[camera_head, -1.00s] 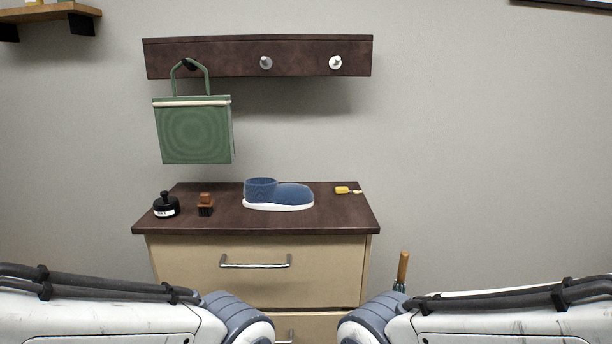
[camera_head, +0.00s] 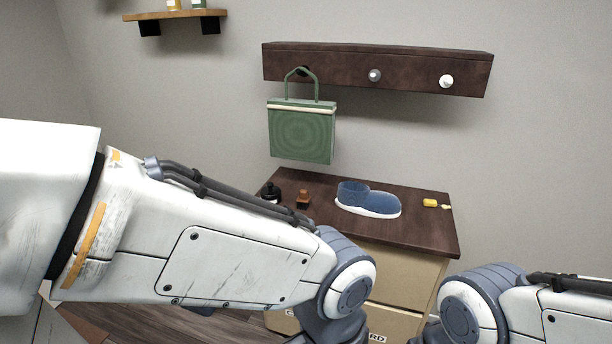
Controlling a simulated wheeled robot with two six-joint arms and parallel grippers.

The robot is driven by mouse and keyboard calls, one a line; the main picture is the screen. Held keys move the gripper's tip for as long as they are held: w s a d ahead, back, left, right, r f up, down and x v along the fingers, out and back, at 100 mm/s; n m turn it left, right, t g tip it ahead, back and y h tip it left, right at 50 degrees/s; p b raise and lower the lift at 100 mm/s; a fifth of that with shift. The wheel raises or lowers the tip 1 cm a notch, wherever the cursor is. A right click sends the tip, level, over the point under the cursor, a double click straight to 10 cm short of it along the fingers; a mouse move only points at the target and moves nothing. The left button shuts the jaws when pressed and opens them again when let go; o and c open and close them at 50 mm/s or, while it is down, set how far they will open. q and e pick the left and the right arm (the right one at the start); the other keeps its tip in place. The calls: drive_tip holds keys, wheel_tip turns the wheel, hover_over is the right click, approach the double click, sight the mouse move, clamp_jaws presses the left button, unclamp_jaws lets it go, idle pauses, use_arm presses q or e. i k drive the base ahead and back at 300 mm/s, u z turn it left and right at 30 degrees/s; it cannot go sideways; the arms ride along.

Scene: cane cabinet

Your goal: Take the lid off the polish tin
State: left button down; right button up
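The polish tin (camera_head: 271,192) is a small black round tin with a knobbed lid on top. It stands at the left end of the dark cabinet top, and my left arm hides its lower part. The lid appears to be on it. My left arm crosses the lower left of the view, its forearm in front of the cabinet's left side. My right arm is at the lower right. Both grippers are out of the frame below.
On the cabinet top (camera_head: 432,218) are a brown brush (camera_head: 303,199), a blue shoe (camera_head: 369,200) and a yellow item (camera_head: 430,203). A green bag (camera_head: 301,134) hangs from the wall rack (camera_head: 400,75). A shelf (camera_head: 175,15) is at upper left.

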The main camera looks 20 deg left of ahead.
sight(270, 190)
drive_tip(key=u, duration=1.7)
drive_tip(key=i, duration=1.85)
drive_tip(key=z, duration=0.6)
